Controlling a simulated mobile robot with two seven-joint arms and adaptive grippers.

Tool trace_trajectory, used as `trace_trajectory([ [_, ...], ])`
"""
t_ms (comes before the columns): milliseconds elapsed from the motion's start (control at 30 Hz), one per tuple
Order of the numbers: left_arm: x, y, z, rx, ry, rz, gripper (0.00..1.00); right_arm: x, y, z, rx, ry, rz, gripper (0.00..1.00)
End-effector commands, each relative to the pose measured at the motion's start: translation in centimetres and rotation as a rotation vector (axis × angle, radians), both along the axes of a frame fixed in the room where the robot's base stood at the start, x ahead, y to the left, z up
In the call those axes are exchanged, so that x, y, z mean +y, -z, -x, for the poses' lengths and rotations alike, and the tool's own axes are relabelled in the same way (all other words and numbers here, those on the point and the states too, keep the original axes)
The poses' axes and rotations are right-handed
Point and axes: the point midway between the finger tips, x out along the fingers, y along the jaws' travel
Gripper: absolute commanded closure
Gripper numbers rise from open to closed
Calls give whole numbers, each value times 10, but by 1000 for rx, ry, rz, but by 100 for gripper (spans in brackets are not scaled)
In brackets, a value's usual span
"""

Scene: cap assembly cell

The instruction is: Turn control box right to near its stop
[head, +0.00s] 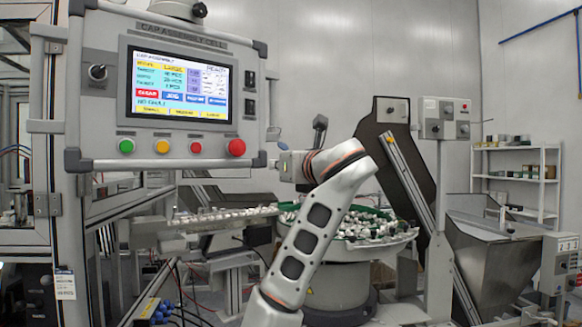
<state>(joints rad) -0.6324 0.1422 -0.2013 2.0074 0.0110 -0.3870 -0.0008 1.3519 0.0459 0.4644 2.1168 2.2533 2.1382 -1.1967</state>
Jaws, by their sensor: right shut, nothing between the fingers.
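The control box (92,90) is a grey panel headed CAP ASSEMBLY CELL, with a lit touchscreen (180,85). It hangs upright at the upper left, its face turned towards me. Its lower edge carries green, yellow and red buttons and a larger red mushroom button (235,148). My right arm rises from the bottom middle and bends left. My right gripper (274,163) is at the box's lower right corner, shut and empty. The fingertips are small and dark; I cannot tell whether they touch the box. My left gripper is not in view.
A round feeder bowl (390,232) full of small parts stands behind my right arm. A linear track of parts (205,219) runs left from it. A steel hopper (490,260) and shelves (520,175) stand at right. A frame post (68,230) is at left.

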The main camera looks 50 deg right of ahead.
Motion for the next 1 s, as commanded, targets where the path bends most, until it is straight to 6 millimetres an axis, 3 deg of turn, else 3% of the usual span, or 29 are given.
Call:
trace_trajectory([
  [200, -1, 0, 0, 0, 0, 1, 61, 12, 0, 37, -1, 5, 4, 100],
  [500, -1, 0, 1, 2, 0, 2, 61, 24, 0, 72, 2, 5, 2, 100],
  [1000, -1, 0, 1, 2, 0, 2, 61, 31, 0, 86, 0, 0, 0, 100],
])
